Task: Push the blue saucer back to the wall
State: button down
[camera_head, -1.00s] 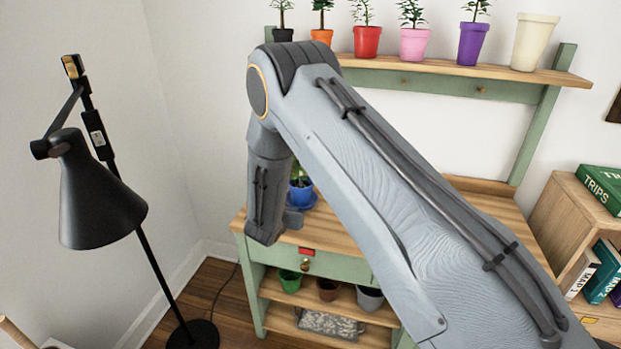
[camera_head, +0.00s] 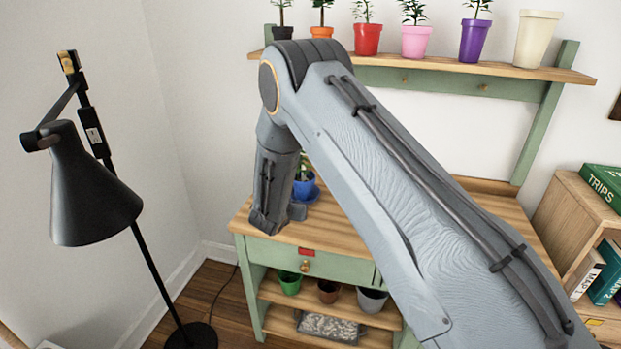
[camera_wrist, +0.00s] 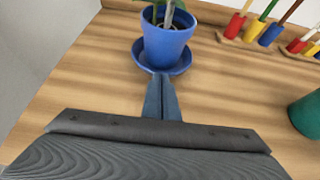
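The blue saucer (camera_wrist: 183,65) lies on the wooden table with a blue pot (camera_wrist: 167,43) standing on it. A green plant grows in the pot. My gripper (camera_wrist: 160,76) points at the near rim of the saucer in the wrist view. Its two fingers are together with nothing between them. The fingertips are at or very near the rim; whether they touch cannot be told. In the head view the saucer (camera_head: 313,196) and pot (camera_head: 304,184) are partly hidden behind my arm, and the fingers are not clearly visible.
A raised wooden strip (camera_wrist: 205,11) runs along the table's back edge, with clear tabletop before it. A rack of coloured tools (camera_wrist: 250,41) stands at the back right. A green pot (camera_wrist: 307,113) is at the right. A black lamp (camera_head: 90,190) stands left of the table.

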aim_at(301, 192)
jog(key=shift+w+d+b, duration=0.7)
jog(key=shift+w+b, duration=0.5)
jog(key=shift+w, duration=0.7)
jog(key=shift+w+d+b, duration=0.7)
jog(key=shift+w+b, duration=0.55)
jog(key=shift+w, duration=0.65)
jog(key=shift+w+d+b, duration=0.7)
jog(key=shift+w+b, duration=0.5)
jog(key=shift+w, duration=0.7)
jog(key=shift+s+a+p, duration=0.25)
jog(key=shift+s+a, duration=0.05)
jog(key=shift+s, duration=0.5)
jog(key=shift+s+a+p, duration=0.2)
jog(key=shift+s+a, duration=0.1)
jog(key=shift+s, duration=0.5)
jog(key=shift+s+a+p, duration=0.25)
jog(key=shift+s+a, duration=0.05)
jog(key=shift+s, duration=0.5)
jog(key=shift+r, duration=0.1)
jog(key=shift+r+p, duration=1.7)
jog(key=shift+r, duration=2.25)
jog(key=shift+d, duration=0.1)
